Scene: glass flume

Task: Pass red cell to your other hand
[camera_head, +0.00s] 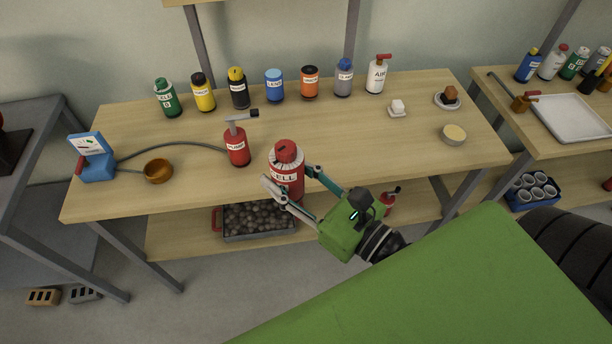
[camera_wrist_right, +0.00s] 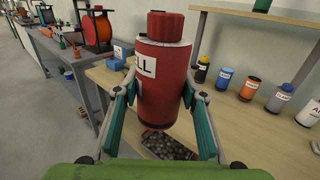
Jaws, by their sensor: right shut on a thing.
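The red cell (camera_head: 284,171) is a red bottle with a red cap and a white label reading "CELL". My right gripper (camera_head: 289,188) is shut on it, with a finger on each side, and holds it upright at the front edge of the wooden table. In the right wrist view the red cell (camera_wrist_right: 163,75) stands between the two fingers of the right gripper (camera_wrist_right: 162,100), and the tray below shows beneath it. My left gripper is in neither view.
A row of bottles (camera_head: 274,86) lines the table's back. A red flame bottle (camera_head: 237,147), a brown bowl (camera_head: 158,171) and a blue gauge (camera_head: 95,158) stand left. A tray of dark balls (camera_head: 259,236) sits on the lower shelf. The table's right middle is mostly clear.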

